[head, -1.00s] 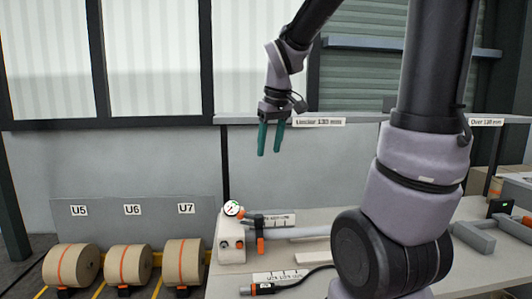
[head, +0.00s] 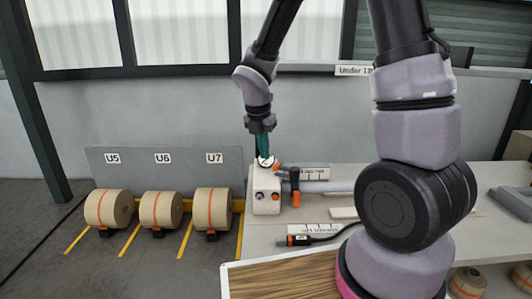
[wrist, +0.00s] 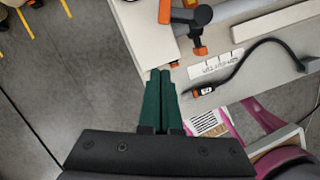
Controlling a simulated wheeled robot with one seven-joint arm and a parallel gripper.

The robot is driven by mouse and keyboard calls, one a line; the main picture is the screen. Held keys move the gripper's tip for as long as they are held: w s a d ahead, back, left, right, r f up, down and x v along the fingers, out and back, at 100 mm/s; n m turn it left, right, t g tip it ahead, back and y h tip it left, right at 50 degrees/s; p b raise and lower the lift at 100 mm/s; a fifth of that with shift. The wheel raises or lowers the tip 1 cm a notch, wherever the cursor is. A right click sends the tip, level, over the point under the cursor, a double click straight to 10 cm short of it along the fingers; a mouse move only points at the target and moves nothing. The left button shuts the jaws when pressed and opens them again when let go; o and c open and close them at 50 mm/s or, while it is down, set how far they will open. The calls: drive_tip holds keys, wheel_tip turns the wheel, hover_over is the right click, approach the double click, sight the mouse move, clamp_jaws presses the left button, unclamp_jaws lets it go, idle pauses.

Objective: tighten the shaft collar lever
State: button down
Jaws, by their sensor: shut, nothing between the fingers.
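A grey shaft (head: 325,187) runs right from a pale block (head: 266,204) with a round gauge. Near the block, a dark and orange collar with an orange-tipped lever (head: 279,167) sits on the shaft, and an orange part (head: 295,192) hangs below. In the wrist view the lever's orange end (wrist: 165,11) and the dark collar (wrist: 192,16) show at the top.
A cable tool with an orange end (head: 299,240) lies on the bench near a white scale label. A wood-topped surface (head: 285,279) is in front.

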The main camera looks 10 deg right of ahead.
drive_tip(key=x, duration=0.7)
drive_tip(key=shift+f, duration=0.25)
drive_tip(key=w+d, duration=0.2)
drive_tip(key=shift+w+f, duration=0.2)
drive_tip(key=shift+w, duration=0.15)
drive_tip(key=shift+w+d, duration=0.3)
drive_tip(key=shift+w, duration=0.05)
